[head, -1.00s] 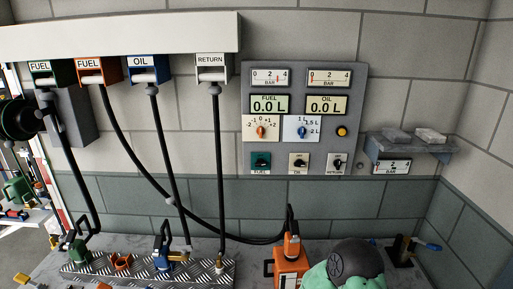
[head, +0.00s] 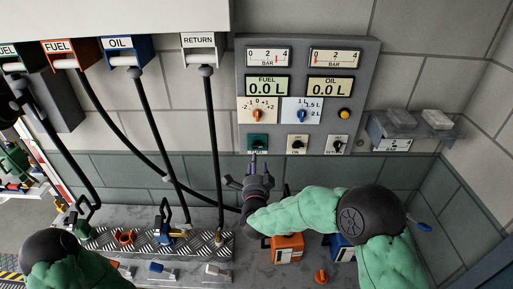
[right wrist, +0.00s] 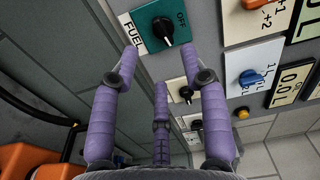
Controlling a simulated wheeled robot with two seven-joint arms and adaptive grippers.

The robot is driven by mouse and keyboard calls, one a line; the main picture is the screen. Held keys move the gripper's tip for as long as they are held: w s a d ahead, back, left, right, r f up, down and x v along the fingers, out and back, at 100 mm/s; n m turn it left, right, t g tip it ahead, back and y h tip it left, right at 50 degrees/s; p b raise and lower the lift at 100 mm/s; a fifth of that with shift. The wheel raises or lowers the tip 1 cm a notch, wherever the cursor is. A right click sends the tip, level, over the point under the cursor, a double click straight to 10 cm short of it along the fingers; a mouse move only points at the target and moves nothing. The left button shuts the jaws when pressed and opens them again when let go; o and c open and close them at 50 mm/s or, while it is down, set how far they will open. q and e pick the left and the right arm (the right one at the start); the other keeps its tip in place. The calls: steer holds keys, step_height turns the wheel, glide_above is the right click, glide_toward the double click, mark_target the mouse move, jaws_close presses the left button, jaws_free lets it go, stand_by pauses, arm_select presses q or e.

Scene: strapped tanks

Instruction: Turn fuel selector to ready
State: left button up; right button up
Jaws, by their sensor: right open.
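The fuel selector (head: 258,143) is a black knob on a green plate at the lower left of the grey wall panel. It also shows at the top of the right wrist view (right wrist: 163,27), with "FUEL" beside it and "OFF" on the plate; I cannot tell exactly where the knob points. My right gripper (head: 253,168) is just below the selector in the head view. In the right wrist view its purple fingers (right wrist: 168,68) are spread and empty, apart from the knob. Of my left arm only a part shows at lower left; its gripper is out of view.
Oil (head: 297,144) and return (head: 337,145) selectors sit right of the fuel one. Above are orange (head: 258,115) and blue (head: 301,116) dials and a yellow button (head: 345,114). Black hoses hang at left. An orange can (head: 285,249) stands on the bench. A shelf (head: 385,126) juts out at right.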

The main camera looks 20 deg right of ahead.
mark_target(257, 146)
steer(key=x, duration=0.8)
steer(key=shift+w+f+p, duration=0.15)
steer(key=shift+w+p, duration=0.1)
steer(key=shift+p, duration=0.15)
